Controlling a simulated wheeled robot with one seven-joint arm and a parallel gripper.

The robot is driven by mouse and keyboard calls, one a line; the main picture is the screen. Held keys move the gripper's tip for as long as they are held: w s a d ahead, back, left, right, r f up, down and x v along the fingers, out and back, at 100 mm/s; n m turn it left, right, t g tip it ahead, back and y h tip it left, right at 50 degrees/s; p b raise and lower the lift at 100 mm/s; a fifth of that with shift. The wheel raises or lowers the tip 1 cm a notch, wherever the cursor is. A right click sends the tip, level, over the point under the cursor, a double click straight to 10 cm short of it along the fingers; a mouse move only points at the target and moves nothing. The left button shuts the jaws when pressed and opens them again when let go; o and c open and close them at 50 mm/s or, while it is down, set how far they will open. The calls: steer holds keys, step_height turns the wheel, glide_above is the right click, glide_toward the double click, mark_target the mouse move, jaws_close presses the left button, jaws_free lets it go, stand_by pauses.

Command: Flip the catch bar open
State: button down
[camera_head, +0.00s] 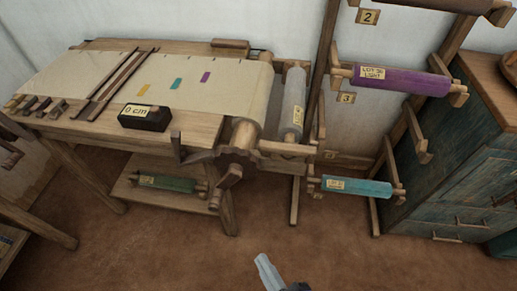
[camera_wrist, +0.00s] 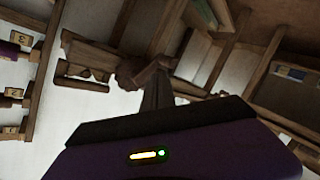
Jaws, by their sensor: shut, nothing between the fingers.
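At the loom table's right end, a toothed wooden wheel (camera_head: 238,160) sits on the end of the cloth roller. A short wooden bar (camera_head: 226,186) slants down from the wheel; it looks like the catch bar, but I cannot tell for sure, nor whether it is engaged. My gripper (camera_wrist: 157,78) is shut and empty, seen as a dark tapered shape in the wrist view. Dark wooden parts (camera_wrist: 130,70) lie beyond its tips, too dim to name. In the head view a pale grey part of my arm shows at the bottom edge, apart from the wheel and bar.
The loom table (camera_head: 190,125) carries cream cloth (camera_head: 215,75) and a black "0 cm" block (camera_head: 145,117). A green roll (camera_head: 168,184) lies on the lower shelf. A rack holds purple (camera_head: 405,80) and teal (camera_head: 357,187) rolls at right, beside a blue-green cabinet (camera_head: 465,180). Floor in front is clear.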

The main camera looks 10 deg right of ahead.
steer(key=w+a+n+h+p, duration=0.1)
steer(key=w+a+n+p, duration=0.3)
steer(key=w+a+n, duration=0.15)
steer(key=n+t+h+p, duration=0.35)
steer(key=n+h, duration=0.55)
steer(key=n, duration=0.4)
glide_toward(258, 161)
steer(key=s+r, duration=0.2)
steer(key=shift+s+a+r, duration=0.15)
steer(key=shift+r, duration=0.05)
steer(key=x, duration=1)
steer(key=shift+r+p, duration=0.15)
steer(key=shift+p, duration=0.15)
